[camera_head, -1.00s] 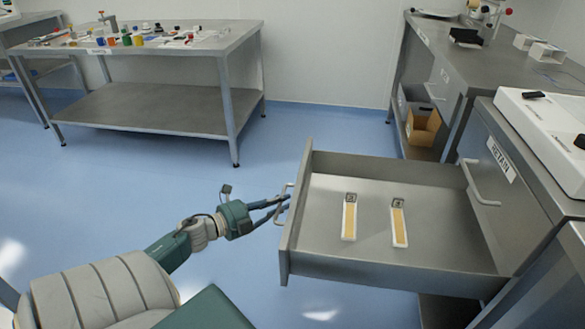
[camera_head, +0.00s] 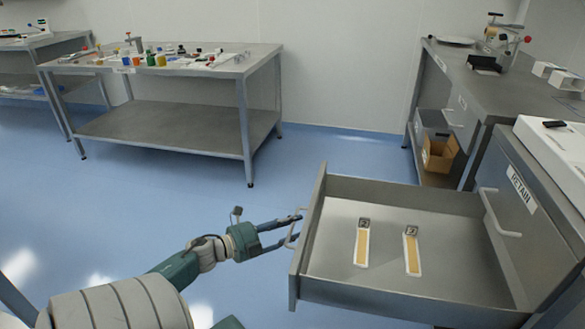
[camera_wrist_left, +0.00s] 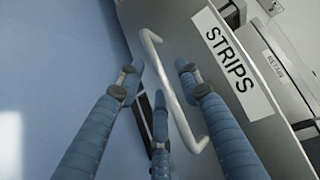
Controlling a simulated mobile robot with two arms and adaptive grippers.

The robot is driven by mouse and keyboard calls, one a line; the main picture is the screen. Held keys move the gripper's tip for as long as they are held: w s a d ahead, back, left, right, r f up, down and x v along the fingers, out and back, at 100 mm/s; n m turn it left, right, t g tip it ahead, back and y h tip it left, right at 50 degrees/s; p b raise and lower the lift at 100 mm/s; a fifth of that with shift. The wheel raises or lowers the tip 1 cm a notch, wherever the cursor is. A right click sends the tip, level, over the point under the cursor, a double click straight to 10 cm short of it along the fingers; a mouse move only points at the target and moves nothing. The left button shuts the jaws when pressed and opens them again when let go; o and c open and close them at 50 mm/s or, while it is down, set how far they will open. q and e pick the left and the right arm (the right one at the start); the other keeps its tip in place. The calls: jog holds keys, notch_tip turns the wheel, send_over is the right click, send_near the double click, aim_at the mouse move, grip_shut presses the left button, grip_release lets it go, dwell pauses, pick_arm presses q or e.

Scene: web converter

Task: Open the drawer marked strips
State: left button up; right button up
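The drawer (camera_head: 335,275) stands pulled far out of the bench at right in the head view, its inside showing. Two yellow strips in pale holders (camera_head: 362,245) (camera_head: 412,252) lie on its floor. In the left wrist view, its front carries a label (camera_wrist_left: 231,62) reading STRIPS and a pale bar handle (camera_wrist_left: 172,85). My left gripper (camera_head: 293,229) is at this handle, just outside the drawer front. Its blue fingers are spread apart, and the handle runs between them in the wrist view (camera_wrist_left: 160,85). I cannot tell whether any finger touches it. My right gripper is not in view.
A drawer marked RETAIN (camera_head: 510,215) is shut in the bench behind the open one. A steel table (camera_head: 165,128) with several small items stands at the back left. A cardboard box (camera_head: 440,155) sits under the bench at the back right. The blue floor between is clear.

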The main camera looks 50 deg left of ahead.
pick_arm(q)
jog(key=v, duration=1.1)
jog(key=shift+s, duration=0.25)
jog(key=shift+a, duration=0.1)
